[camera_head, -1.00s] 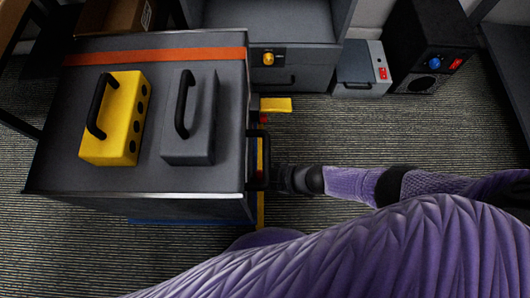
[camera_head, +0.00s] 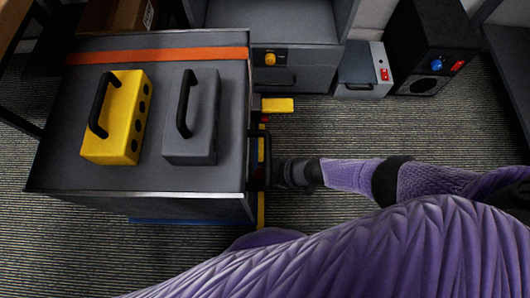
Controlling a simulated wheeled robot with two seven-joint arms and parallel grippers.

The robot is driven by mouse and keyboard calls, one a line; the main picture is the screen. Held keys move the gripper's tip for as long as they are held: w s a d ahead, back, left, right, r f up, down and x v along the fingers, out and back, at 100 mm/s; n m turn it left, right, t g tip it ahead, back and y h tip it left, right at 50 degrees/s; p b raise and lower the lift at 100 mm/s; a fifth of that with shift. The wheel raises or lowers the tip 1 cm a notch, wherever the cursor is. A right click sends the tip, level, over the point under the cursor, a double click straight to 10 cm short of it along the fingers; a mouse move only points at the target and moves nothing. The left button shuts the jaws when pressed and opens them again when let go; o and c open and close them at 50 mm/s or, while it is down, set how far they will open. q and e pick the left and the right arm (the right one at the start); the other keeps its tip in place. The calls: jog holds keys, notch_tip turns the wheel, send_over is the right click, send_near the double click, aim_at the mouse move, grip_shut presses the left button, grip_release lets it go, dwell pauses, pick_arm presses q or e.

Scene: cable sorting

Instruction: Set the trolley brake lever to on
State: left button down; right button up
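The trolley (camera_head: 110,185) is a dark grey cart with an orange stripe across its top, at the left. A black bar handle (camera_head: 264,150) stands out from its right side. A yellow paddle with a red part beside it, perhaps the brake lever (camera_head: 277,105), sticks out to the right beyond the handle; its on or off marking cannot be read. My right gripper (camera_head: 272,174) is dark and low beside the trolley's right side, at the near end of the handle. Its fingers blend into the handle, so I cannot tell whether they grip it. My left gripper is out of view.
A yellow box (camera_head: 128,120) and a grey box (camera_head: 204,130), both with black handles, stand on the trolley. A grey cabinet (camera_head: 310,58) is behind. A grey unit with a red switch (camera_head: 361,75) and a black speaker-like box (camera_head: 425,45) stand back right. Carpet at right is clear.

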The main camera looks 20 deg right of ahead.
jog(key=shift+s+d, duration=0.15)
jog(key=shift+d, duration=0.05)
pick_arm(q)
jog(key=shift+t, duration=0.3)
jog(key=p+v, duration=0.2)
jog(key=p, duration=0.1)
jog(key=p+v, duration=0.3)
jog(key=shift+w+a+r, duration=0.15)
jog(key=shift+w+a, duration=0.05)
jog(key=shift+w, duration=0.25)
pick_arm(e)
jog(key=v, duration=0.9)
jog(key=shift+d+r, duration=0.2)
jog(key=shift+r, duration=0.05)
jog(key=shift+s, duration=0.1)
